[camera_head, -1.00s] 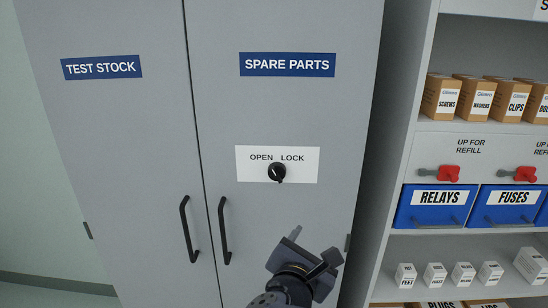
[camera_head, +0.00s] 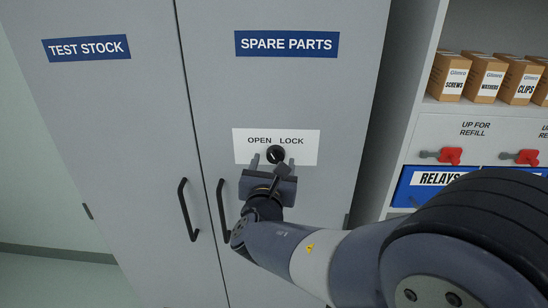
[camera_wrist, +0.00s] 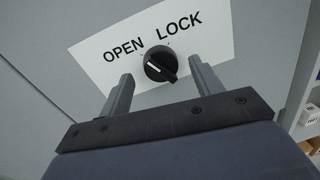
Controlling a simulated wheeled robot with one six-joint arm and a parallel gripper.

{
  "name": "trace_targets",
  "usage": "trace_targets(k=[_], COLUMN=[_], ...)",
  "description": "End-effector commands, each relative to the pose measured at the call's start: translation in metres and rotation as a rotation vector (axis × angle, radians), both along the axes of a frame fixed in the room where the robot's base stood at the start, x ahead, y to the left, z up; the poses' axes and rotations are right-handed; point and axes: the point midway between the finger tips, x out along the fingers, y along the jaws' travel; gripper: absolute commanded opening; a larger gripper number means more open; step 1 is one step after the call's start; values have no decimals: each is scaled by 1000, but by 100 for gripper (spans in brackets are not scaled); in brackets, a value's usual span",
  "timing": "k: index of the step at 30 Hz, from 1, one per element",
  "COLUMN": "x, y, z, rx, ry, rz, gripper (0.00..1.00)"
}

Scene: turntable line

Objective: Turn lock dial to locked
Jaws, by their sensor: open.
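The lock dial (camera_head: 275,153) is a black round knob on a white plate (camera_head: 306,157) marked OPEN and LOCK, on the grey SPARE PARTS cabinet door. In the wrist view the dial (camera_wrist: 160,63) shows a white line on its left part, on the side of the word OPEN. My gripper (camera_head: 273,162) is open just in front of the plate. In the wrist view its fingertips (camera_wrist: 161,70) stand on either side of the dial, with visible gaps. Whether they reach as deep as the knob I cannot tell.
A black handle (camera_head: 222,210) is left of my wrist on the same door, and another handle (camera_head: 188,210) is on the TEST STOCK door. Shelves at right hold brown boxes (camera_head: 487,78), red valves (camera_head: 449,155) and a blue RELAYS bin (camera_head: 408,190). My arm hides the lower right.

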Motion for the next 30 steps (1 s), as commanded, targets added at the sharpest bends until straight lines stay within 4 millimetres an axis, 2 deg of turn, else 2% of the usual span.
trace_targets(k=[6,14,30], x=[15,16,16], y=[-2,-2,-2], z=[0,0,0], rx=[0,1,1], ry=[1,0,0], rz=[-1,0,-1], gripper=[62,62,19])
